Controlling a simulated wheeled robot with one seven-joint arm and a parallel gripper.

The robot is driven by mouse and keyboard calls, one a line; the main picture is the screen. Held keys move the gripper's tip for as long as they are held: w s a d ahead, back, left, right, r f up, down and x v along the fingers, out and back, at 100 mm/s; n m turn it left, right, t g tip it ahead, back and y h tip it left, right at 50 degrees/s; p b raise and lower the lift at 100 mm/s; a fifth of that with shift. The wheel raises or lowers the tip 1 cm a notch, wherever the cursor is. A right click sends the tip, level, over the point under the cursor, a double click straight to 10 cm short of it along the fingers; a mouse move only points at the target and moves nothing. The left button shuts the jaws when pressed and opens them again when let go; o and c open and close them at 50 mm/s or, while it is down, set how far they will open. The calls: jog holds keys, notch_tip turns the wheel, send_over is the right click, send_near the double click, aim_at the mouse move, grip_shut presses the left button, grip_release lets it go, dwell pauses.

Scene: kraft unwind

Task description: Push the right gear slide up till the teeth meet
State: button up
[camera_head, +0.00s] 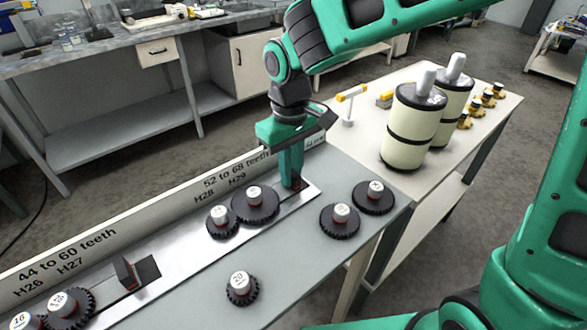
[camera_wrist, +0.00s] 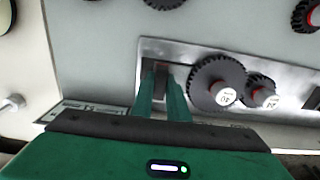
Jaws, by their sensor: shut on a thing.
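My gripper (camera_head: 291,184) points down at the right end of the right metal track (camera_head: 190,246). Its fingers, seen in the wrist view (camera_wrist: 162,108), are closed around the dark upright handle of the right gear slide (camera_wrist: 161,76). In the head view the handle (camera_head: 299,183) is mostly hidden by the fingers. A large dark gear with a white hub (camera_head: 255,204) sits beside the handle on the track. A smaller gear (camera_head: 222,221) sits right next to it. Their rims look very close; I cannot tell whether the teeth mesh.
Loose gears lie on the grey bench top: one in front (camera_head: 242,289), two at the right (camera_head: 340,221) (camera_head: 374,198). The left slide's handle (camera_head: 127,273) and its gears (camera_head: 70,308) are at left. A labelled rail (camera_head: 150,222) runs behind. Cream canisters (camera_head: 413,128) stand on the right-hand table.

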jog(key=o, duration=0.8)
notch_tip(320, 180, up, 11)
jog(key=shift+w+f, duration=0.1)
jog(key=shift+f, duration=0.05)
